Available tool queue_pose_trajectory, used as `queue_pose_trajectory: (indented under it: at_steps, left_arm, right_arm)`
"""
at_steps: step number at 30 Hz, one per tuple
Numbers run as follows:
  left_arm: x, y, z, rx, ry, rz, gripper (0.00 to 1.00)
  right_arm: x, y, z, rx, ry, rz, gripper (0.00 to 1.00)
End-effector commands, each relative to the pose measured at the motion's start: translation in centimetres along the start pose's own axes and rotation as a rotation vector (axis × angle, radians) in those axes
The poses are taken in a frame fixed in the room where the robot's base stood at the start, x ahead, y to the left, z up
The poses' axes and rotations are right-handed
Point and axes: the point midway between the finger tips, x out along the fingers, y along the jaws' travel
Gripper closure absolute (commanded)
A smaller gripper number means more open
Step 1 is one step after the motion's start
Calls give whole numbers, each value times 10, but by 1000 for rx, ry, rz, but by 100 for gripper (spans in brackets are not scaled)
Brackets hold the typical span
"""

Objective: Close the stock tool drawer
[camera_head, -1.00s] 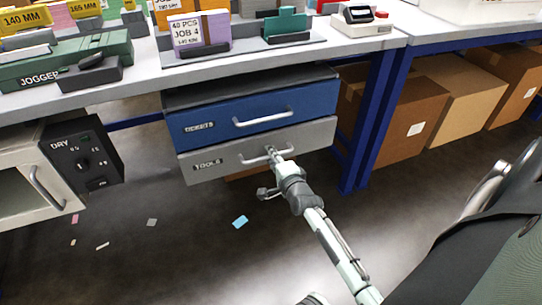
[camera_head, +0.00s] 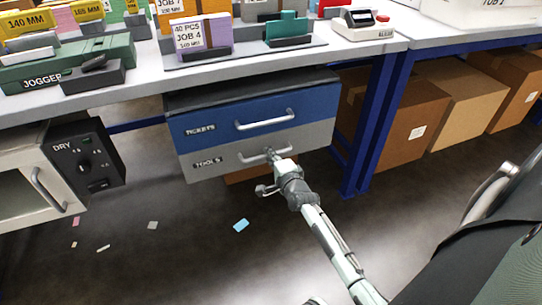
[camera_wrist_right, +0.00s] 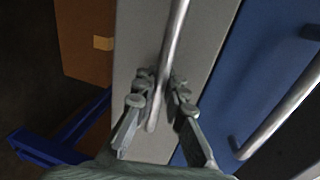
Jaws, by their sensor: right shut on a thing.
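The grey drawer labelled TOOLS (camera_head: 228,163) sits under the bench, below the blue TICKETS drawer (camera_head: 220,124). Its front looks level with the blue drawer's front. My right gripper (camera_head: 271,156) is at the bar handle (camera_head: 253,157) of the grey drawer. In the right wrist view, the fingers of my right gripper (camera_wrist_right: 160,95) close around the grey drawer's handle (camera_wrist_right: 173,45), one on each side. The blue drawer's handle (camera_wrist_right: 285,110) is apart from the fingers, to the right. My left gripper is not in view.
Blue bench legs (camera_head: 378,120) stand right of the drawers, with cardboard boxes (camera_head: 410,110) behind. A DRY cabinet (camera_head: 85,160) with a handle stands at the left. Paper scraps (camera_head: 241,225) lie on the floor. The benchtop (camera_head: 240,62) overhangs the drawers.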

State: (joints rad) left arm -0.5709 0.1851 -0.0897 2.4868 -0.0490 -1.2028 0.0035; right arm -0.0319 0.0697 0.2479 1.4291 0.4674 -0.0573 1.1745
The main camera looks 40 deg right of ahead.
Motion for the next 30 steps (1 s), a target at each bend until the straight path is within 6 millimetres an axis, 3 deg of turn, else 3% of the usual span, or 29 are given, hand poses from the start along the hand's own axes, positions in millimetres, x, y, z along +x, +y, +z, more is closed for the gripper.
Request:
queue_pose_trajectory:
  at_steps: [3, 14, 17, 30]
  left_arm:
    - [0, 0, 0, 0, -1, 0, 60]
    - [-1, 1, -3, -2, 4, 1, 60]
    - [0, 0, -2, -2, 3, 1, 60]
    - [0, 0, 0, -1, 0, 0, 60]
  right_arm:
    - [3, -4, 0, 0, 0, -7, 80]
    - [-2, -2, 0, 0, 0, -4, 80]
    - [-14, -1, 0, 0, -1, -3, 80]
    - [-101, -1, 0, -1, 0, -3, 80]
